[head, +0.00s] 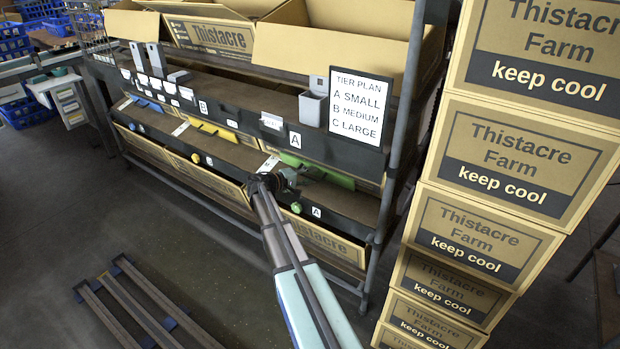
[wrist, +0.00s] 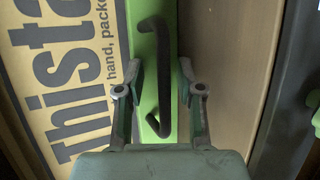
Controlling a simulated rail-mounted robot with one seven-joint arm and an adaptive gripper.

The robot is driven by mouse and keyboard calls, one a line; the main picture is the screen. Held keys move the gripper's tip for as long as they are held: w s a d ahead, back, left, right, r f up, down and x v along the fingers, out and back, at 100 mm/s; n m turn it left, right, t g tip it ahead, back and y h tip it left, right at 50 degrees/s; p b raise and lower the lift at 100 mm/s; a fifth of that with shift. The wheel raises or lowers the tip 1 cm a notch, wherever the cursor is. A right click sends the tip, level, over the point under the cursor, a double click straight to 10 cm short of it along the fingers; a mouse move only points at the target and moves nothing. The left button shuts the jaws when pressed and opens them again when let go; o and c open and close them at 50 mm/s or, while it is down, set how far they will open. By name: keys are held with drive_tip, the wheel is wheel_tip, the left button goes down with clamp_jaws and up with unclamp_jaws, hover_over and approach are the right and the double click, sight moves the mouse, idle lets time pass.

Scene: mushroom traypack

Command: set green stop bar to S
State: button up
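The green stop bar (head: 322,174) lies along the lower shelf of the rack, in the lane under the A label (head: 295,140). In the wrist view the bar (wrist: 153,88) runs up the picture, with a dark bent handle (wrist: 166,75) on it. My gripper (head: 288,180) is at the left part of the bar in the head view and covers some of it. In the wrist view my gripper (wrist: 161,72) is open, one finger on each side of the handle, with gaps visible. I cannot make out an S mark.
A yellow bar (head: 213,130) and a blue bar (head: 146,103) lie further left on the rack. A green knob (head: 296,208) sits on the lower rail. The tier plan sign (head: 357,108) stands above. Stacked Thistacre boxes (head: 490,230) stand close on the right.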

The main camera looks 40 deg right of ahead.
drive_tip(key=shift+a, duration=0.15)
drive_tip(key=v, duration=1.2)
idle(0.3)
